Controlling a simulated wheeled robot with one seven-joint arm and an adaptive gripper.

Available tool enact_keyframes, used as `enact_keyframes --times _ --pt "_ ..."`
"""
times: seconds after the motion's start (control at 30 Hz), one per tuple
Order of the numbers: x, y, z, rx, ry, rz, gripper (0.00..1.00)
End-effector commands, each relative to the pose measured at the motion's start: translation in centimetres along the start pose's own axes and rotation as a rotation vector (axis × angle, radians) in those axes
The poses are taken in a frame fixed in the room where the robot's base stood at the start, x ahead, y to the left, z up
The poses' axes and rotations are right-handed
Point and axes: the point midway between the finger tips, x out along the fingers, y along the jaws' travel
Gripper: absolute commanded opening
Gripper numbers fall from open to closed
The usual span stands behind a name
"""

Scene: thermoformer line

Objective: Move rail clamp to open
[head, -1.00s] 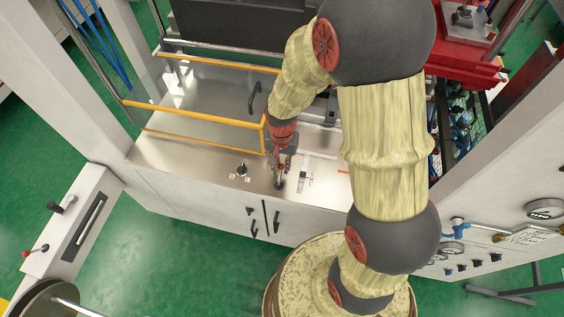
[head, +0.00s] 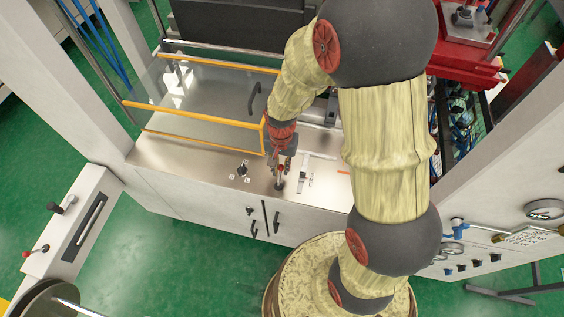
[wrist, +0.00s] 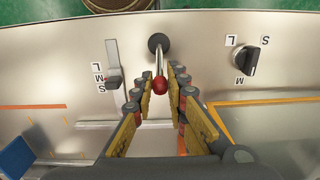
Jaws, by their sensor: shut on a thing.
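A lever with a red ball knob (wrist: 160,86), likely the rail clamp, rises from a round dark base (wrist: 158,42) on the steel deck. It also shows in the head view, where its base (head: 279,187) sits near the deck's front edge. My gripper (wrist: 160,91) is around the red knob, one padded finger on each side, shut on it. In the head view my gripper (head: 281,164) is over the lever. No label naming the lever is legible. The fingers partly hide the knob in the head view.
A slider marked S, M, L (wrist: 114,72) lies left of the lever in the wrist view, and a black rotary knob (wrist: 246,60) lies right. In the head view, an orange-edged clear guard (head: 195,115) stands close left of my gripper. Cabinet handles (head: 265,222) are below.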

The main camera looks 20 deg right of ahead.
Motion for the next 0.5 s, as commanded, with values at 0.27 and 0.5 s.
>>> enact_keyframes --times 0.27,0.5 --pt "-0.8 0.0 1.5 0.000 -0.003 0.001 0.00" --pt "-0.7 0.1 1.6 0.001 -0.004 0.002 0.00"
